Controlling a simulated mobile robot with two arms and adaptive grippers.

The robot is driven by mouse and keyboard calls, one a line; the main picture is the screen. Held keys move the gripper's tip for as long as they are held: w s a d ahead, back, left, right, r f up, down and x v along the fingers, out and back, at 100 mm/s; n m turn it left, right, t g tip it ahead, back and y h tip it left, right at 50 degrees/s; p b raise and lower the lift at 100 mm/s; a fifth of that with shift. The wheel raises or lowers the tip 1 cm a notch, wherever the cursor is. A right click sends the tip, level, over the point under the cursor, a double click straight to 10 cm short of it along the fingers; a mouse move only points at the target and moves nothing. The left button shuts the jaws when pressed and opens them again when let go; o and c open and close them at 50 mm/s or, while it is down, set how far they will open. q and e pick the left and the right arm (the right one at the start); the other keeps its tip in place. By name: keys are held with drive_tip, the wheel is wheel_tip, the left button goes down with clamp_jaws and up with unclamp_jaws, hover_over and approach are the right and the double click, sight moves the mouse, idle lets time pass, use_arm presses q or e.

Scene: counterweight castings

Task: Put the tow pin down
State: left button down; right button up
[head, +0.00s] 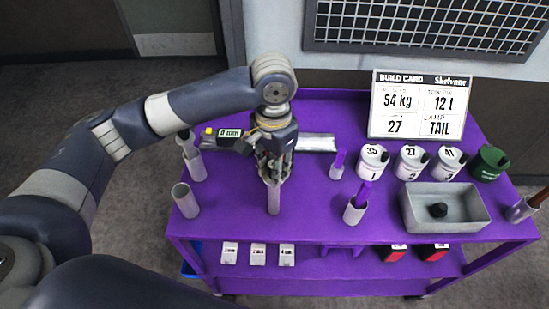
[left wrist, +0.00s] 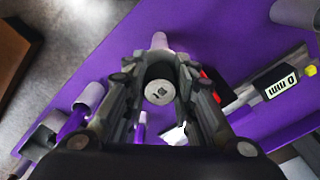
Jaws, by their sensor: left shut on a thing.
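My left gripper (head: 272,166) is shut on the tow pin (head: 274,198), a plain grey cylinder that hangs upright below the fingers over the purple cart top (head: 310,226). Its lower end is close to the surface; I cannot tell whether it touches. In the left wrist view the pin's round marked end (left wrist: 159,92) shows between the two fingers (left wrist: 160,100); the marking is too small to read. The fingers hide the pin's upper part in the head view. My right gripper is out of view.
Grey tubes (head: 185,201) stand left of the pin, and a tube with a purple piece (head: 354,211) stands right. A caliper (head: 228,133) reading 0 mm lies behind. Numbered canisters (head: 411,162), a grey tray (head: 445,226) and a build card (head: 419,105) occupy the right side.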

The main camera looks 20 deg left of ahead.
use_arm(q)
drive_tip(key=shift+f, duration=0.25)
drive_tip(key=c, duration=1.3)
unclamp_jaws()
drive_tip(key=shift+f, duration=0.15)
drive_tip(key=shift+s, duration=0.1)
drive_tip(key=shift+r, duration=0.4)
wheel_tip(320, 180, up, 10)
drive_tip(key=shift+r+b, duration=0.2)
drive_tip(key=shift+b, duration=0.75)
drive_tip(key=shift+r, duration=0.55)
